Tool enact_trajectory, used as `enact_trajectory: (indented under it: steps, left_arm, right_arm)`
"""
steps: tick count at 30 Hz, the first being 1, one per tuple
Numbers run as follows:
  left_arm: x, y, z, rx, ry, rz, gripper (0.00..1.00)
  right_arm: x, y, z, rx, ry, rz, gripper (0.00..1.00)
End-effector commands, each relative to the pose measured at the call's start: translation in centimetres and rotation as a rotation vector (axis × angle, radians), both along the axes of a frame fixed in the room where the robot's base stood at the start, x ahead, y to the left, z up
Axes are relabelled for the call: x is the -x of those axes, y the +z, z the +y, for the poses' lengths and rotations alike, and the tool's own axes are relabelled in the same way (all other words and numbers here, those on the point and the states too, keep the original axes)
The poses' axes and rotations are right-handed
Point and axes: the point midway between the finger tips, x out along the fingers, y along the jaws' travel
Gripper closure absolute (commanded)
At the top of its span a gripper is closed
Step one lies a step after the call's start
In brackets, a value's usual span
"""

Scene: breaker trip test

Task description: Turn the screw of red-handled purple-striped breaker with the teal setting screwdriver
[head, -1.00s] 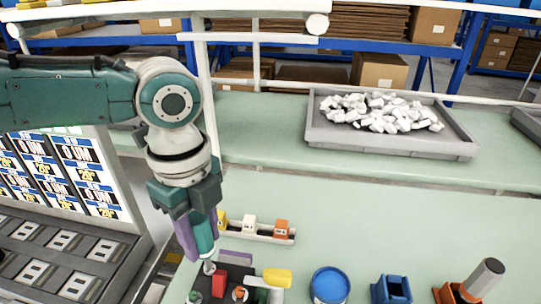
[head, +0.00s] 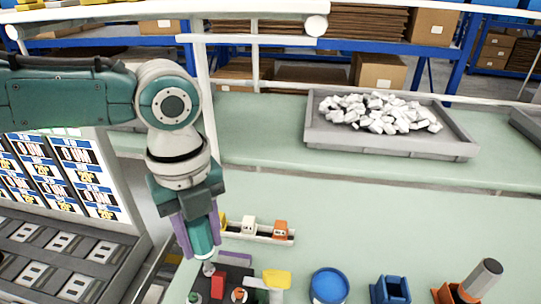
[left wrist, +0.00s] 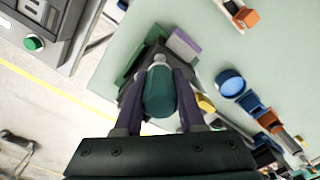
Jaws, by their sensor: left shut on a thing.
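My left gripper (head: 201,238) has purple fingers and points down, shut on the teal screwdriver (head: 203,237). In the left wrist view the screwdriver's rounded teal handle (left wrist: 160,92) sits between the two fingers. Its metal tip (head: 209,268) points down at the dark breaker (head: 236,272), near the red handle (head: 218,285). I cannot tell whether the tip touches the screw. A purple stripe (head: 236,258) lies along the breaker's far edge, and it shows in the left wrist view (left wrist: 184,44). The screw is not clearly seen. My right gripper is not in view.
A yellow piece (head: 276,279) stands right of the breaker. A blue round tub (head: 329,285), a blue holder (head: 391,290) and an orange holder with a grey-handled tool (head: 484,278) follow. A rail (head: 262,236) with small blocks is behind. The bench's middle is clear.

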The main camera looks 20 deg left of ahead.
Motion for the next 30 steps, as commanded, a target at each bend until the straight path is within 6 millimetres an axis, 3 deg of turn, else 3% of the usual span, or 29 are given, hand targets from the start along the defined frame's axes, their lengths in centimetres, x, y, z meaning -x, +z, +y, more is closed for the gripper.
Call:
enact_trajectory:
  steps: [9,15,23,30]
  left_arm:
    - [-0.03,0.03,0.03,0.0,-0.057,-0.001,1.0]
    - [-0.02,0.01,0.03,-0.001,-0.216,-0.001,1.0]
    - [-0.01,0.01,0.03,-0.001,-0.236,-0.001,1.0]
    - [0.01,0.0,0.03,0.0,-0.401,0.0,1.0]
  right_arm:
    - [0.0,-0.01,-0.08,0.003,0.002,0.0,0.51]
    - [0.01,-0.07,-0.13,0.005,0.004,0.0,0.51]
    - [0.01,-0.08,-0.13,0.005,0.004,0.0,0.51]
    - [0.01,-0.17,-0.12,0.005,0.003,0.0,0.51]
